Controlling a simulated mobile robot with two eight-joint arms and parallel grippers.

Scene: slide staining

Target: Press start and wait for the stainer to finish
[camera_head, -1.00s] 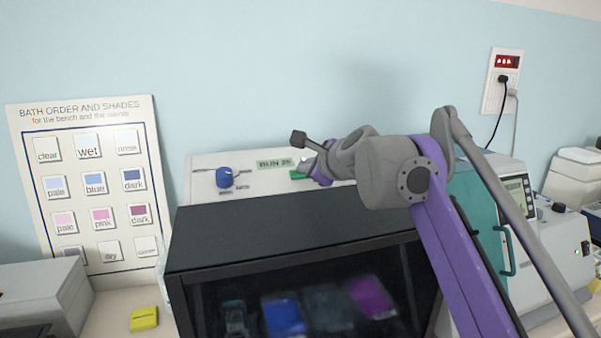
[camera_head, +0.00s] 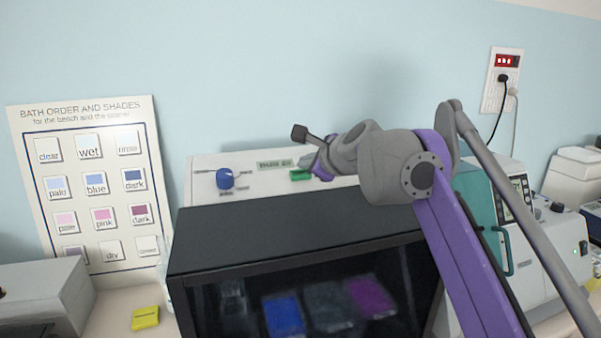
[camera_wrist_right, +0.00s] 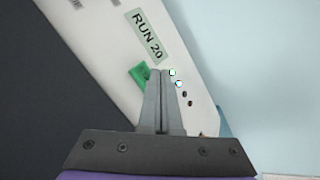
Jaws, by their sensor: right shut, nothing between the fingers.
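The stainer (camera_head: 290,235) has a dark hood with a window. Behind the hood is a pale control panel with a blue knob (camera_head: 225,179), a green start button (camera_head: 301,175) and a label or display (camera_head: 274,165). The right wrist view shows the display (camera_wrist_right: 148,36) reading "RUN 20" and the green button (camera_wrist_right: 138,75). My right gripper (camera_wrist_right: 160,72) is shut and empty, its fingertips beside the button's right edge. I cannot tell whether they touch it. In the head view my right gripper (camera_head: 318,171) is partly hidden by its own wrist. My left gripper is not in view.
Blurred blue, grey and magenta baths (camera_head: 370,297) show through the window. A bath order chart (camera_head: 95,190) leans on the wall at left. A yellow block (camera_head: 145,318) lies on the bench. A teal-doored device (camera_head: 480,205) stands at right, below a wall socket (camera_head: 503,80).

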